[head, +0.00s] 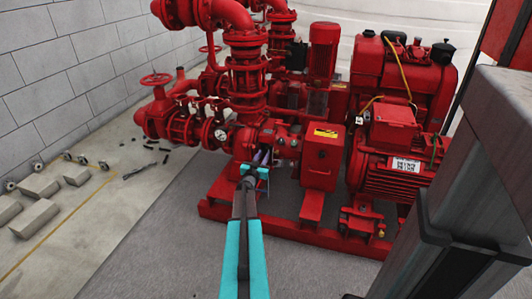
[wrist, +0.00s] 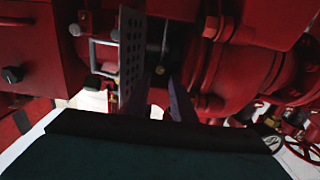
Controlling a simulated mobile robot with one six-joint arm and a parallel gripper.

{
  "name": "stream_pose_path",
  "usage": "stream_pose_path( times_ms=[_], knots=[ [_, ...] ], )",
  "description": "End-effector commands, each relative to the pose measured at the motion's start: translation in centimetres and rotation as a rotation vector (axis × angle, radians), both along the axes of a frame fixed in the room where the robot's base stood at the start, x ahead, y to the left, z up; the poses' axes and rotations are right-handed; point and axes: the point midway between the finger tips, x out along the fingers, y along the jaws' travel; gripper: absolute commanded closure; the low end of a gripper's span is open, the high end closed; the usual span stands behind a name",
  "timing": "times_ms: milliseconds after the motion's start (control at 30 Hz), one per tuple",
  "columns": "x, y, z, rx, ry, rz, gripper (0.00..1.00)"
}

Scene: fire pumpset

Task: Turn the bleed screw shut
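My gripper (head: 262,157) reaches in low at the front of the red pumpset, just left of a red box with a yellow label. In the wrist view its two purple fingers (wrist: 163,100) stand apart with a gap between them and nothing held. A small round brass-coloured fitting (wrist: 160,70) shows beyond the gap, against the red casing; it may be the bleed screw, but it is too small and dark to be sure. The fingers look apart from it. In the head view my gripper and the surrounding parts hide this spot.
A perforated metal plate (wrist: 131,58) stands close beside the fingers. The red box (head: 321,160) and the red motor (head: 385,165) lie to the right, pipes and a gauge (head: 221,134) to the left.

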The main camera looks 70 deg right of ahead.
Motion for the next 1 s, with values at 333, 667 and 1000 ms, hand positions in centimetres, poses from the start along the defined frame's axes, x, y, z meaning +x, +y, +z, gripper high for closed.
stream_pose_path(
  times_ms=[333,667,1000],
  knots=[
    [0.3,-3.6,-0.2,0.000,0.000,0.000,0.77],
    [0.3,-4.8,0.0,0.001,0.000,0.000,0.77],
    [0.2,-4.8,0.0,0.001,0.000,-0.001,0.96]
  ],
)
